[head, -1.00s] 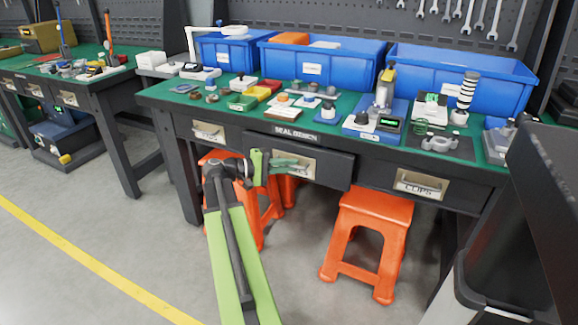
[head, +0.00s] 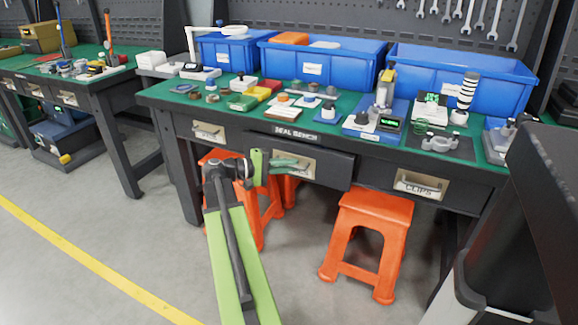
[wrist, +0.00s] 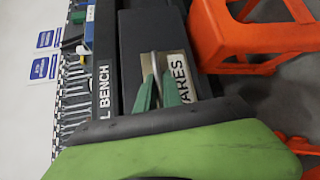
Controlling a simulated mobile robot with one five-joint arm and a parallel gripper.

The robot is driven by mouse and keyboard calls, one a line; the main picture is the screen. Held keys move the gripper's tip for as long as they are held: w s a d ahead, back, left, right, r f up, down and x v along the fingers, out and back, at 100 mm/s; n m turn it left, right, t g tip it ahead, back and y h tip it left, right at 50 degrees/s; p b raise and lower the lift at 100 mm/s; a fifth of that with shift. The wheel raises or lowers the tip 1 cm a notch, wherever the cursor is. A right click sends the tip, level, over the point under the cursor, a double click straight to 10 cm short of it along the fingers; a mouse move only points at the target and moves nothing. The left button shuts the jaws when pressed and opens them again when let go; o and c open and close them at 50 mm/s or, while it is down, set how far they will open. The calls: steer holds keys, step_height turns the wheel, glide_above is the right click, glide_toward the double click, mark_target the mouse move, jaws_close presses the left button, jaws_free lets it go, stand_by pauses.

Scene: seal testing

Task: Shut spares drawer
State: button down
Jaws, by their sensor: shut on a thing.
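The spares drawer (head: 325,168) is the middle drawer under the seal bench. Its dark front stands out from the bench frame, so it is partly open. The fingers hide part of the handle and label in the head view.
The clips drawer (head: 421,185) is to the right and another drawer (head: 209,132) to the left. Orange stools (head: 375,205) stand beneath the bench. The green bench top (head: 300,125) holds several small parts. A dark cabinet-like body (head: 530,220) fills the right edge. Floor at left is clear.

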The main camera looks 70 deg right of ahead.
mark_target(298, 154)
steer(key=d, duration=0.7)
steer(key=shift+s, duration=0.1)
steer(key=shift+r, duration=0.1)
steer(key=c, duration=1.8)
jaws_free()
steer(key=shift+o, duration=0.2)
steer(key=p+v, duration=0.2)
steer(key=v, duration=1.5)
steer(key=shift+p, duration=0.3)
steer(key=shift+a, duration=0.1)
